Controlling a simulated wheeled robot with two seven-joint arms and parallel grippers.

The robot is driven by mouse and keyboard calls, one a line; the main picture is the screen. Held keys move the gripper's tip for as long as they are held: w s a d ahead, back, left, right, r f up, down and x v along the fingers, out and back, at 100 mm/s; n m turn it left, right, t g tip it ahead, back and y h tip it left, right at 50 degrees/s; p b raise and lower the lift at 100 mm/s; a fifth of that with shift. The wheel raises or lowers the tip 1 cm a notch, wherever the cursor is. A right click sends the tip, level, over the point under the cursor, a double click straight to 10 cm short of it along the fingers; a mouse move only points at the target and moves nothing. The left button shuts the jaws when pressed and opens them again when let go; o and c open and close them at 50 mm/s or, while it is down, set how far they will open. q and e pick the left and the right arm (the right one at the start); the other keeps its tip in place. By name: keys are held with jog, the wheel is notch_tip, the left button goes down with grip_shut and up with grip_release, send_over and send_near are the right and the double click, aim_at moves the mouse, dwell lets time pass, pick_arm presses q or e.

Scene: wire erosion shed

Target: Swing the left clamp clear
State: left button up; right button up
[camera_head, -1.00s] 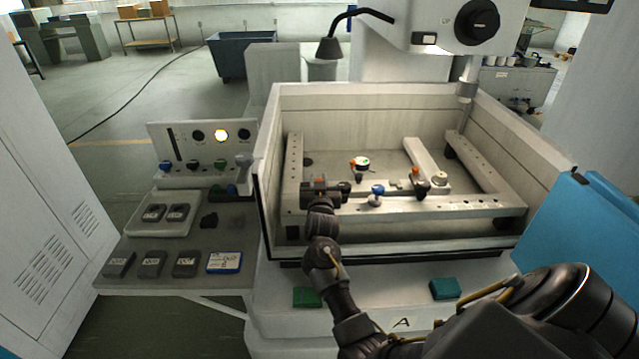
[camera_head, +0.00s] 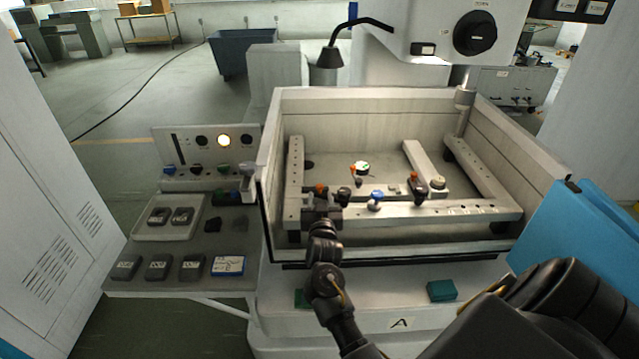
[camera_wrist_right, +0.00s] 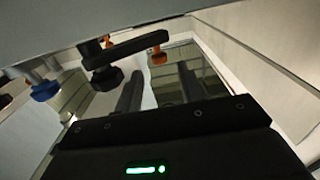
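The left clamp (camera_head: 343,195) is black with orange parts and sits at the left end of the front rail (camera_head: 460,214) in the machine tank. My right gripper (camera_head: 322,212) is at this clamp, on its near side, and hides part of it. In the right wrist view the clamp's black arm (camera_wrist_right: 135,47) with its orange tip lies ahead of my right gripper (camera_wrist_right: 160,88). The two fingers are apart with nothing seen between them. Whether they touch the clamp I cannot tell. The right clamp (camera_head: 417,188) stands farther along the rail. My left gripper is not in view.
A blue knob (camera_head: 376,197) stands on the rail between the clamps; it also shows in the wrist view (camera_wrist_right: 45,91). A round green-and-white part (camera_head: 361,168) lies behind. The tank walls (camera_head: 400,103) enclose the rails. A control panel (camera_head: 200,150) is left of the tank.

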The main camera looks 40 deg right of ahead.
jog(key=p+v, duration=0.1)
jog(key=v, duration=0.4)
jog(key=shift+w+p, duration=0.1)
jog(key=shift+p, duration=0.2)
jog(key=shift+c, duration=0.2)
